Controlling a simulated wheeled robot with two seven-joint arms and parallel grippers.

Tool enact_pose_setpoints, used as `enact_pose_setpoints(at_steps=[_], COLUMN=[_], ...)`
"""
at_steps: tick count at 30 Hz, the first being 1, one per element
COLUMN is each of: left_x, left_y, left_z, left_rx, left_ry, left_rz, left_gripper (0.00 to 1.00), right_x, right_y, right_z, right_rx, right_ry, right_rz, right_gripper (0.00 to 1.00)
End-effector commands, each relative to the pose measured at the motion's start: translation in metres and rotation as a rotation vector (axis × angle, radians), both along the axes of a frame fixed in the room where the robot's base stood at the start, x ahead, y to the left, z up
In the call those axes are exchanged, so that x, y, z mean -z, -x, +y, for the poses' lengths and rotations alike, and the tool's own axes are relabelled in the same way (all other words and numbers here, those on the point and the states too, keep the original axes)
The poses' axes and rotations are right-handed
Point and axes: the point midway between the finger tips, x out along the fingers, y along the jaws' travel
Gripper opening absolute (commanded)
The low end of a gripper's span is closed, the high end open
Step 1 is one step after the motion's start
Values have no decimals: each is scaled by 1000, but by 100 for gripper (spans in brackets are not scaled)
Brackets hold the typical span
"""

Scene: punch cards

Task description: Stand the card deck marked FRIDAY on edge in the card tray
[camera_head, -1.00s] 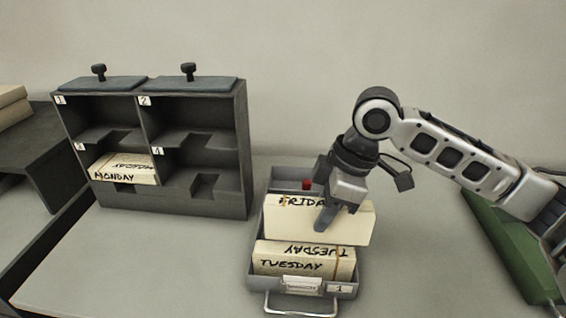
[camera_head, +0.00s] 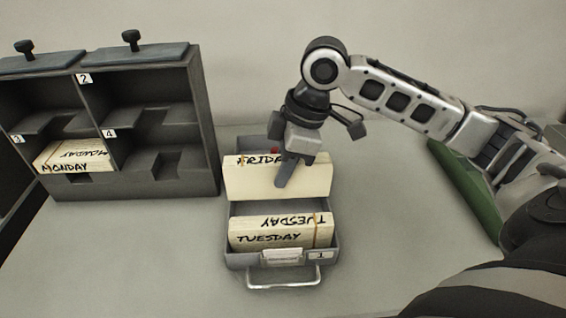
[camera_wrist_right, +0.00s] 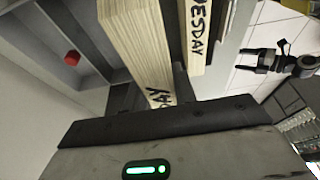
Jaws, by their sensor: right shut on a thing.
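The cream FRIDAY deck (camera_head: 253,184) is on edge, its marked face toward the head camera. My right gripper (camera_head: 287,172) is shut on it from above, one finger across its front. The deck is over the rear half of the grey card tray (camera_head: 333,240) and covers parts of its side walls; I cannot tell whether its bottom touches the tray floor. The TUESDAY deck (camera_head: 280,232) stands in the tray's front part, with a gap behind it. In the right wrist view, the FRIDAY deck (camera_wrist_right: 138,45) is beside the TUESDAY deck (camera_wrist_right: 196,38).
A dark pigeonhole rack (camera_head: 205,150) stands left of the tray, with the MONDAY deck (camera_head: 72,157) in slot 3. A red piece (camera_wrist_right: 72,58) shows at the tray's back. A green object (camera_head: 465,190) lies at the right. The bench in front is clear.

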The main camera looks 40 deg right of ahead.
Motion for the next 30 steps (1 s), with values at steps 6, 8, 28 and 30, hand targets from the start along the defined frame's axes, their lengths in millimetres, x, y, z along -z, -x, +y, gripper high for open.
enact_pose_setpoints(at_steps=[6, 8, 28, 30], left_x=[2, 2, 0, 0], left_y=[-2, -2, -5, -5], left_z=[-1, -1, -3, -3], left_rx=[1, 1, 6, 6], left_ry=[2, 2, 8, 8], left_rz=[-4, -6, -18, -18], left_gripper=[84, 84, 84, 84], right_x=[14, 19, 41, 41], right_y=[0, 0, 0, 0], right_z=[0, 0, -1, -1], right_rx=[0, 0, -3, -3], right_ry=[1, 1, 3, 3], right_rz=[1, 1, -1, -1], right_gripper=[0, 0, 0, 0])
